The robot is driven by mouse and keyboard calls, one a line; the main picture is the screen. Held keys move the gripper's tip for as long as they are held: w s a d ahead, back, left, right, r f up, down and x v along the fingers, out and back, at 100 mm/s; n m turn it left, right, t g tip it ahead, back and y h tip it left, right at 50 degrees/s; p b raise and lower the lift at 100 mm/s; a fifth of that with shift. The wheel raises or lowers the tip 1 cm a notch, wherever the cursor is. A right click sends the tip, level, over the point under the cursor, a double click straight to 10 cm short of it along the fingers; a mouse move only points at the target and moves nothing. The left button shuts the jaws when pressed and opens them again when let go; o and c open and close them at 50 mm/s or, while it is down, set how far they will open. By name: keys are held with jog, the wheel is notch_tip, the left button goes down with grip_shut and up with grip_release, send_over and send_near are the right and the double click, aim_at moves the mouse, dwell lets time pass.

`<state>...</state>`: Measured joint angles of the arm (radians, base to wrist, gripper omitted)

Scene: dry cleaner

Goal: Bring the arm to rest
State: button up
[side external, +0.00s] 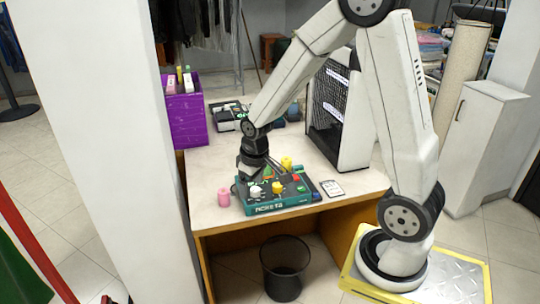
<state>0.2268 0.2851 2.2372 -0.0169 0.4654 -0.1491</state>
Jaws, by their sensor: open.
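My gripper (250,178) is at the end of my white arm, pointing down at the left rear part of a green box-like set (278,206) on the table. Its fingers are dark and small here, and I cannot tell whether they touch the set. Yellow, red and white pieces sit on the set's top. A yellow piece (277,187) stands near its front middle and a red one (296,177) near its right side. I see nothing clearly held in the gripper.
A pink cylinder (223,197) stands left of the set. A white card (332,188) lies to its right. A tall white-framed unit (357,140) stands behind at right, and a purple box (186,120) at back left. The tabletop (205,170) is clear at left.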

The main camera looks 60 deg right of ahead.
jog(key=s+a+r, duration=0.1)
jog(key=s+a, duration=0.6)
jog(key=a, duration=0.1)
jog(key=shift+s+a+r+n+t, duration=0.25)
jog(key=shift+s+n+t, duration=0.05)
jog(key=shift+n+t, duration=0.1)
dwell(1.0)
